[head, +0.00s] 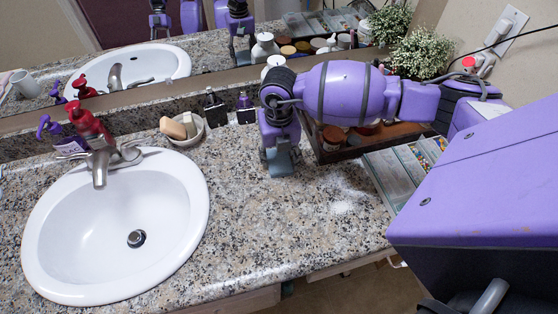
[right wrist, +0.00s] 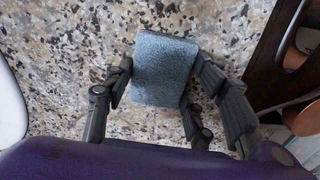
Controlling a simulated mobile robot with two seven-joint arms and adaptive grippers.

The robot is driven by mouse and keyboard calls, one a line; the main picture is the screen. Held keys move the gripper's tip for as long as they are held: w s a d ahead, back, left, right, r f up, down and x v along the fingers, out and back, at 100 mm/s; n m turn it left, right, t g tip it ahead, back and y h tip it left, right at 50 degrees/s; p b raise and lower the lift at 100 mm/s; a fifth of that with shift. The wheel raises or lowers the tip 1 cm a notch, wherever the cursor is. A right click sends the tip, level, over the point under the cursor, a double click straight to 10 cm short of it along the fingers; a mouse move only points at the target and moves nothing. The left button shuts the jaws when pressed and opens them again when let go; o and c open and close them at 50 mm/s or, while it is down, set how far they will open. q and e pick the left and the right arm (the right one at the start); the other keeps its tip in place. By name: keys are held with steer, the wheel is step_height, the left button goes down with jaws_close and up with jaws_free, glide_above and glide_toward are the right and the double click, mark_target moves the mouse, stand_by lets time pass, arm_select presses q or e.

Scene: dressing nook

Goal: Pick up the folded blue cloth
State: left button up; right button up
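The folded blue cloth (right wrist: 165,68) is a small grey-blue block on the speckled counter. In the head view its blue-grey surface (head: 279,163) shows under my right gripper (head: 279,148), which points straight down. In the right wrist view the fingers of my right gripper (right wrist: 165,82) stand open on both sides of the cloth, with narrow gaps at its sides. Whether the cloth is touched lower down cannot be told. My left gripper is not in view.
A white sink (head: 70,235) with a tap takes up the left. A soap dish (head: 183,130) and small bottles stand along the back. A brown tray (head: 350,152) with jars and an organizer (head: 398,175) lie to the right. The counter in front of the cloth is clear.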

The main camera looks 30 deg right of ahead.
steer(key=shift+c, duration=1.3)
steer(key=shift+r, duration=0.15)
steer(key=shift+w+r, duration=0.1)
steer(key=shift+r, duration=0.55)
steer(key=s+a+r, duration=0.9)
steer(key=a+r, duration=0.1)
steer(key=r, duration=0.1)
steer(key=shift+s+a+r, duration=0.25)
